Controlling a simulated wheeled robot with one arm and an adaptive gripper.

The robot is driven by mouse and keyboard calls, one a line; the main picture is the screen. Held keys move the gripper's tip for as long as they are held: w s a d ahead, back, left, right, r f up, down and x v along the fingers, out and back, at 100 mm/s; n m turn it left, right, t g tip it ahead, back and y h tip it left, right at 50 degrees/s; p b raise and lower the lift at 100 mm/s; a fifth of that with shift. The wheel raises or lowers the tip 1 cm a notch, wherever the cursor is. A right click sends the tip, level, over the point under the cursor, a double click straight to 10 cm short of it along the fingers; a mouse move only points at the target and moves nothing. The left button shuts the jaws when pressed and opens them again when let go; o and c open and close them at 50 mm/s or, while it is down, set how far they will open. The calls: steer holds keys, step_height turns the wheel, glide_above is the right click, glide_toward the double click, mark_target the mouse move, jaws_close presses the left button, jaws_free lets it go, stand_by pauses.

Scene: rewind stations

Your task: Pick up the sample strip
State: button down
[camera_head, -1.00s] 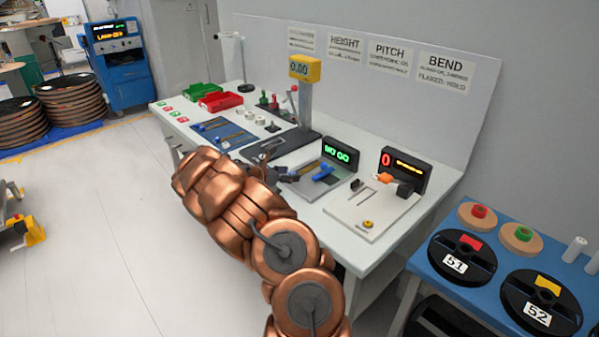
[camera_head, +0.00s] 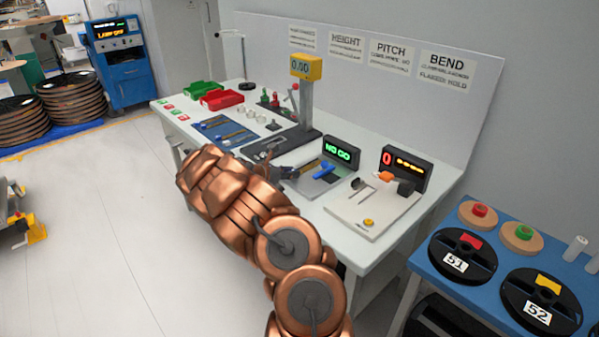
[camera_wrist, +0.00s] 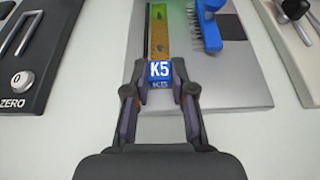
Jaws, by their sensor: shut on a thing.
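The sample strip (camera_wrist: 159,38) shows in the wrist view as a yellow-green strip with a blue end block marked K5 (camera_wrist: 160,71). It extends away from me over a grey plate (camera_wrist: 228,75). My gripper (camera_wrist: 160,78) is shut on the blue K5 end, with a dark fingertip on each side. I cannot tell whether the strip rests on the plate or is just above it. In the head view my gripper (camera_head: 270,171) is at the gauge with the NO GO display (camera_head: 341,153), and my arm hides most of the strip.
A blue comb-like part (camera_wrist: 210,25) stands close right of the strip. A black ZERO base (camera_wrist: 35,55) lies left, and a light bend fixture (camera_head: 370,210) lies right. Red (camera_head: 222,99) and green (camera_head: 199,90) bins stand farther back. A blue reel table (camera_head: 430,262) is at right.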

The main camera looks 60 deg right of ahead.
steer(key=shift+r, duration=0.55)
step_height(320, 180, up, 2)
steer(key=shift+r+b, duration=0.15)
steer(key=shift+b, duration=0.3)
steer(key=s+a+r+b, duration=0.1)
steer(key=s+a+b, duration=0.1)
steer(key=a, duration=1.3)
steer(key=shift+s+a+r, duration=0.3)
steer(key=shift+s+a, duration=0.1)
steer(key=shift+s, duration=0.15)
